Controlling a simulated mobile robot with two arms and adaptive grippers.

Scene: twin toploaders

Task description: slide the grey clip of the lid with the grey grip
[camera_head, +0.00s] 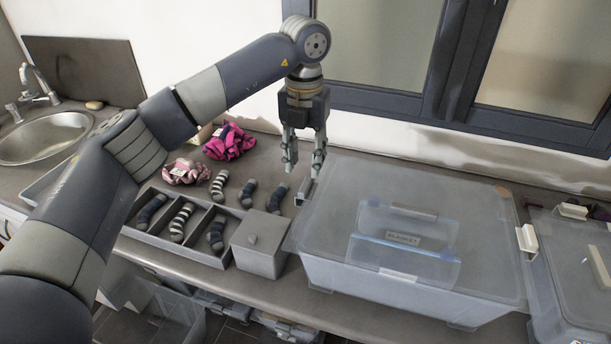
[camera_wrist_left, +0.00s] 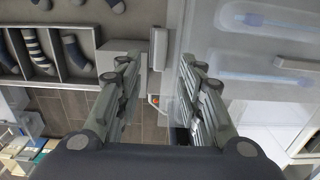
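The clear box with the wide translucent lid (camera_head: 340,215) stands right of centre on the counter. Its lid carries a grey grip (camera_head: 415,211), which also shows in the wrist view (camera_wrist_left: 297,63). A grey clip (camera_head: 303,191) sits at the lid's left edge. My left gripper (camera_head: 304,172) points down just above this clip, open and empty. In the wrist view the clip (camera_wrist_left: 159,48) shows between and beyond the two spread fingers (camera_wrist_left: 158,70). Whether a finger touches it I cannot tell. My right gripper is not in view.
A second clear box with a white grip (camera_head: 598,262) and a white clip (camera_head: 527,240) stands at the right. A grey lidded box (camera_head: 259,245) and a sock tray (camera_head: 150,236) lie left of the large box. The window wall rises behind.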

